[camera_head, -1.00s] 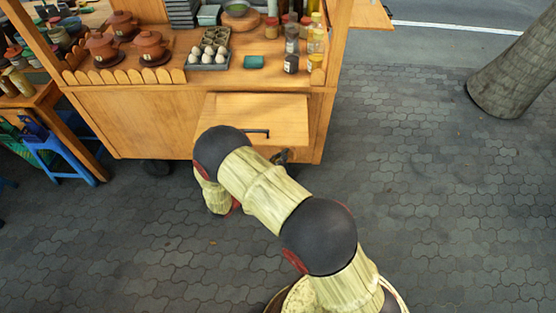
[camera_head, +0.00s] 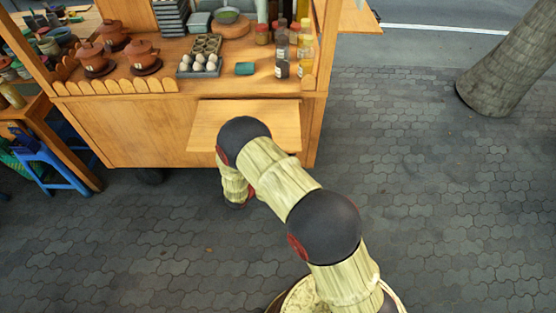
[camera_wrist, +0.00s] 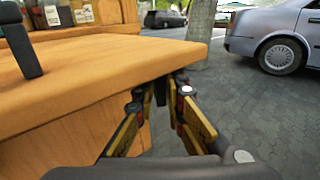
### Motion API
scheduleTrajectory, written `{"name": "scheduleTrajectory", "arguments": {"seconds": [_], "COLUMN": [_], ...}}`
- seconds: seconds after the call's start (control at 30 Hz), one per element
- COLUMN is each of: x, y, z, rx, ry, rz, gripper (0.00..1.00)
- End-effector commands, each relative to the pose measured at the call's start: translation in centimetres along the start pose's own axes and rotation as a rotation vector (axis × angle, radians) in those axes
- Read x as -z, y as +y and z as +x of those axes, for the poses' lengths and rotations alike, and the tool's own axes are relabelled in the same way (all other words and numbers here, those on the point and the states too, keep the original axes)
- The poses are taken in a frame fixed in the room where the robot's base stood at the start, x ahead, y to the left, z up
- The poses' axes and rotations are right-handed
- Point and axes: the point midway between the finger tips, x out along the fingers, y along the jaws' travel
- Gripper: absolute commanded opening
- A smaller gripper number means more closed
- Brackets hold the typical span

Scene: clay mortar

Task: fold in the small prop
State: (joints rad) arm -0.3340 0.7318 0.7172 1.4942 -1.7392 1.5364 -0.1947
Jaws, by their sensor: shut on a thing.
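The wooden flap (camera_head: 217,124) sticks out from the cart's front, roughly level, in the head view. In the wrist view its board (camera_wrist: 105,65) fills the left, with a black handle (camera_wrist: 25,48) on top. My gripper (camera_wrist: 161,93) is just below the flap's outer corner, its two fingers either side of a thin dark piece. That piece looks like the small prop (camera_wrist: 160,88), shut between the fingertips; its upper end is hidden by the board. In the head view my arm hides the gripper, the prop and the handle.
The wooden cart (camera_head: 130,124) carries clay pots (camera_head: 140,55), a tray of eggs (camera_head: 199,66) and bottles (camera_head: 281,60) above the flap. A blue stool (camera_head: 45,170) stands left. Paving (camera_head: 410,190) to the right is open up to a tree trunk (camera_head: 505,70).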

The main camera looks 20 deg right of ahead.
Motion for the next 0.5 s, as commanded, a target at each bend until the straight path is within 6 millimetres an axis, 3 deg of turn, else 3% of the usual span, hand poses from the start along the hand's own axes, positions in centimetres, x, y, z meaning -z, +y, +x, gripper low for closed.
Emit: {"name": "scheduleTrajectory", "arguments": {"seconds": [0.13, 0.43, 0.47, 0.5], "x": [0.03, 0.08, 0.09, 0.10], "y": [-0.24, -0.39, -0.41, -0.42], "z": [1.61, 1.73, 1.73, 1.73], "rx": [0.006, 0.008, 0.008, 0.008], "ry": [-0.001, -0.001, -0.001, -0.001], "rz": [-0.001, -0.003, -0.003, -0.004], "gripper": [0.00, 0.00, 0.12, 0.14]}}
